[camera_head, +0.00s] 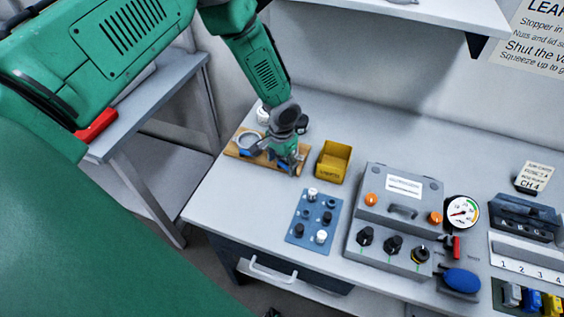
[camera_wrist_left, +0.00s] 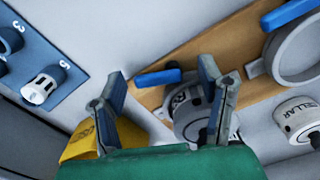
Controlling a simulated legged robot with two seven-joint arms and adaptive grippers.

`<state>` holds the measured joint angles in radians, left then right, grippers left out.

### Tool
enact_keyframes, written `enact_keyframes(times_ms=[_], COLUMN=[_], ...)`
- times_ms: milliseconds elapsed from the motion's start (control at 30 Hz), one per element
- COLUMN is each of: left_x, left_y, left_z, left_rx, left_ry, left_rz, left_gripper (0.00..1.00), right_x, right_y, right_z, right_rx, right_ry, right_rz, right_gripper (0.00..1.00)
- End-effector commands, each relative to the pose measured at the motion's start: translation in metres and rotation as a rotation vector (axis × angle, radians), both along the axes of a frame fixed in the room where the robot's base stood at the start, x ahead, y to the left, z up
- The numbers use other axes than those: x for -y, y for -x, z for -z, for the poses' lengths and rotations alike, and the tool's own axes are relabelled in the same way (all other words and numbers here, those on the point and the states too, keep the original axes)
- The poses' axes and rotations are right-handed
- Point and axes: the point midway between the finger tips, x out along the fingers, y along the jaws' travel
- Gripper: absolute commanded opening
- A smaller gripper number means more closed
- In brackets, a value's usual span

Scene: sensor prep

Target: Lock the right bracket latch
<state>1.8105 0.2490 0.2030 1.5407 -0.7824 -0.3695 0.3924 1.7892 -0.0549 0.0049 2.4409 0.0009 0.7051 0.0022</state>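A wooden board (camera_head: 234,151) lies at the back left of the bench and also shows in the left wrist view (camera_wrist_left: 212,49). Its left bracket is an empty grey ring (camera_head: 248,140). At the right bracket, a dark grey round part (camera_wrist_left: 188,108) shows between my fingers in the wrist view. The right bracket's blue latch (camera_wrist_left: 158,77) lies just beyond my fingertips; contact cannot be told. My left gripper (camera_head: 288,165) is over the board's right end, its two fingers (camera_wrist_left: 163,72) spread apart. It partly hides the right bracket.
A yellow bin (camera_head: 333,161) stands close right of the board. A blue panel with numbered plugs (camera_head: 314,215) lies in front. A grey control box (camera_head: 397,205) is farther right. A white-topped container (camera_wrist_left: 298,119) stands behind the board. The bench's front left is clear.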

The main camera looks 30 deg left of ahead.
Motion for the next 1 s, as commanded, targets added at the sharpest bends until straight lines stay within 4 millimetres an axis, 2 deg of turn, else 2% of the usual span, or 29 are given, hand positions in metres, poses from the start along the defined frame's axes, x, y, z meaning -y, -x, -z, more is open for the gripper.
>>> enact_keyframes(times_ms=[167,267,700,800,1000], left_x=[0.001,0.0,-0.002,-0.003,-0.003], left_y=[-0.001,-0.002,-0.002,-0.002,-0.001], left_z=[-0.004,-0.014,-0.1,-0.111,-0.118], left_rx=[0.002,0.003,0.002,0.001,-0.001], left_ry=[0.0,0.001,0.002,0.002,0.003], left_rz=[0.0,-0.001,0.0,0.0,0.0], left_gripper=[0.62,0.62,0.62,0.62,0.62], right_x=[0.001,0.0,0.0,0.0,0.0], right_y=[0.003,0.003,0.003,0.002,0.002], right_z=[0.0,-0.001,-0.001,-0.001,-0.001], right_rx=[0.003,0.003,0.003,0.003,0.003], right_ry=[0.0,0.0,0.0,0.0,0.0], right_rz=[0.001,0.0,0.0,0.0,0.0], right_gripper=[0.4,0.4,0.4,0.4,0.4])
